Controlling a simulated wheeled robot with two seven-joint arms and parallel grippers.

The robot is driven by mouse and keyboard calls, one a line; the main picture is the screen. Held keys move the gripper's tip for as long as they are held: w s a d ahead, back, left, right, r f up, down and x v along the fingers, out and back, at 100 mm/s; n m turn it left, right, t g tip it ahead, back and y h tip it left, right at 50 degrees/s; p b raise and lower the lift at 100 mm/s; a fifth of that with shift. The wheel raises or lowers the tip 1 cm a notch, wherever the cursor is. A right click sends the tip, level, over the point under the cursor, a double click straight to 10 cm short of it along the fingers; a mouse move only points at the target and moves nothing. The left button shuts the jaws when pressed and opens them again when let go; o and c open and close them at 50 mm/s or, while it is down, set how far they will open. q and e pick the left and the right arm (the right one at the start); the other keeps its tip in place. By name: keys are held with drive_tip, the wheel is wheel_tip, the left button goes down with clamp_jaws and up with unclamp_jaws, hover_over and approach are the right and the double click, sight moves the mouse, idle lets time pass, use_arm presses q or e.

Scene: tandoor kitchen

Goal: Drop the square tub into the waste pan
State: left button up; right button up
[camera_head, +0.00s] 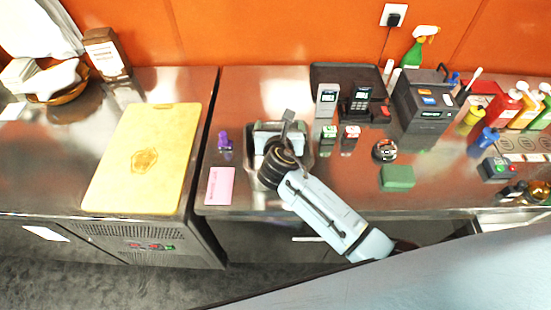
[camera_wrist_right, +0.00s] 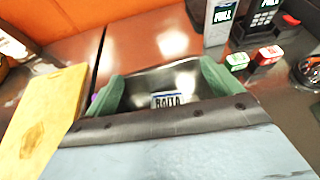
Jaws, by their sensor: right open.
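The waste pan (camera_head: 250,157) is a steel pan on the counter, left of centre in the head view. Its shiny inner wall fills the middle of the wrist view (camera_wrist_right: 165,80). The square tub's label (camera_wrist_right: 167,99), seeming to read RAITA, shows low inside the pan between my fingers; most of the tub is hidden by my wrist. My right gripper (camera_head: 284,135) is over the pan in the head view. In the wrist view its two green fingers (camera_wrist_right: 160,93) are wide apart, and I see no contact with the tub. My left gripper is not in view.
A yellow cutting board (camera_head: 143,175) lies to the left. A pink card (camera_head: 220,186) and a small purple item (camera_head: 224,141) lie beside the pan. A card terminal (camera_head: 358,103), a green sponge-like block (camera_head: 397,177) and several bottles crowd the right.

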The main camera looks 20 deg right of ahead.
drive_tip(key=v, duration=1.2)
drive_tip(key=shift+s, duration=0.1)
